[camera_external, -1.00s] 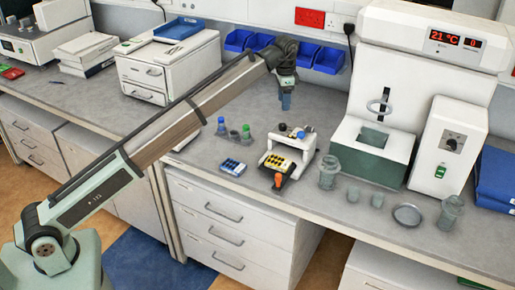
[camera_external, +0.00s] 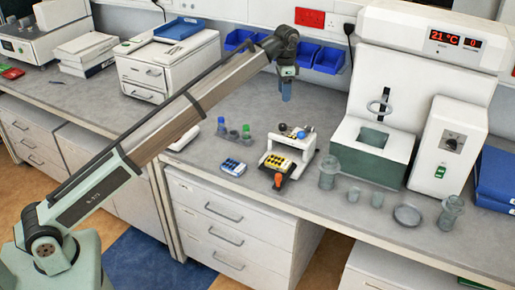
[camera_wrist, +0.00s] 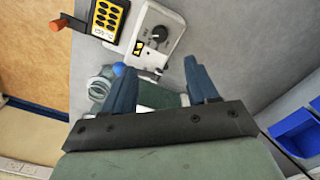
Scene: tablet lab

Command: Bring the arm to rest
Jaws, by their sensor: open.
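My gripper (camera_external: 287,90) hangs above the back of the bench in the external view, pointing down, clear of the worktop. In the wrist view its two blue fingers (camera_wrist: 163,88) are spread apart. Nothing is held between them. Below and beyond the fingers in the wrist view is the white bench device (camera_wrist: 158,35) with a dark knob and a yellow block (camera_wrist: 107,18) of dark wells. In the external view this device (camera_external: 290,157) stands in front of and below my gripper, with an orange handle (camera_external: 278,181) at its front.
A rack with blue and green capped tubes (camera_external: 233,131) and a blue block (camera_external: 233,167) stand left of the device. The large white machine (camera_external: 430,45) with a red display, glass vessels (camera_external: 328,175) and a round dish (camera_external: 407,215) are at right. Blue bins (camera_external: 329,60) line the back wall.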

